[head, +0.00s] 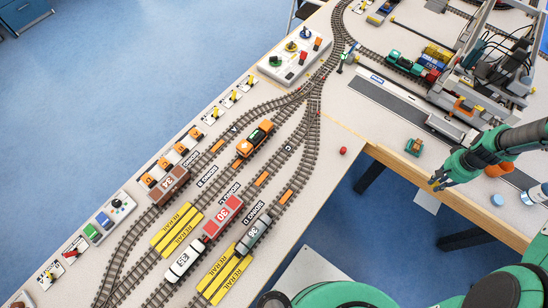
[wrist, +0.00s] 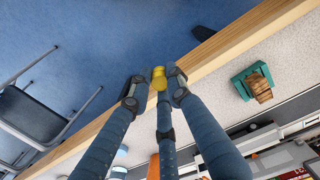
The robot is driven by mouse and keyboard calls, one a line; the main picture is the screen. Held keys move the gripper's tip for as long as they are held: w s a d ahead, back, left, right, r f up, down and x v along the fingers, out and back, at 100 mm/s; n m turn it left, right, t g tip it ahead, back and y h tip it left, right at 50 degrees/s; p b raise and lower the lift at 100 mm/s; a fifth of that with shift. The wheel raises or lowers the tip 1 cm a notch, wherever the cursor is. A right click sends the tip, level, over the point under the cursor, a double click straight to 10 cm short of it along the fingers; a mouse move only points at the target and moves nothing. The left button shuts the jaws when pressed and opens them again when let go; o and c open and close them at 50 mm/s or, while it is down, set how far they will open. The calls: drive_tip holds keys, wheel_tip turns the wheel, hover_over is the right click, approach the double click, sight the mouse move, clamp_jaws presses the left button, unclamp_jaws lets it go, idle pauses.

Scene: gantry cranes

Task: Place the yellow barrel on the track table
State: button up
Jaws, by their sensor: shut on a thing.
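The yellow barrel (wrist: 159,77) shows in the wrist view between my fingertips. My gripper (wrist: 155,88) is shut on it. In the head view my gripper (head: 437,185) is at the right, by the wooden front edge of the track table (head: 352,128); the barrel cannot be made out there. In the wrist view the barrel lies in front of the table's wooden edge (wrist: 215,48) and the blue floor. Its height over the table cannot be told.
A teal carrier with a brown load (wrist: 258,86) stands near the edge, also in the head view (head: 414,147). A small red barrel (head: 343,151) sits on the table. Tracks with wagons fill the left part; a gantry crane (head: 490,70) stands behind. A chair (wrist: 35,115) is on the floor.

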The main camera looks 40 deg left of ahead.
drive_tip(key=shift+n, duration=0.9)
drive_tip(key=w+a, duration=0.1)
drive_tip(key=a, duration=0.2)
drive_tip(key=w+a, duration=0.2)
drive_tip(key=a, duration=0.2)
drive_tip(key=w+a+r, duration=0.1)
drive_tip(key=w+a, duration=0.1)
drive_tip(key=a, duration=0.2)
drive_tip(key=shift+p, duration=0.3)
drive_tip(key=w+a+r+n+p, duration=0.2)
drive_tip(key=a+n, duration=0.3)
drive_tip(key=a, duration=3)
drive_tip(key=r+n+p, duration=0.2)
drive_tip(key=n, duration=0.4)
hover_over(231, 114)
drive_tip(key=shift+w+f, duration=0.1)
drive_tip(key=shift+f, duration=0.1)
drive_tip(key=shift+f, duration=2.9)
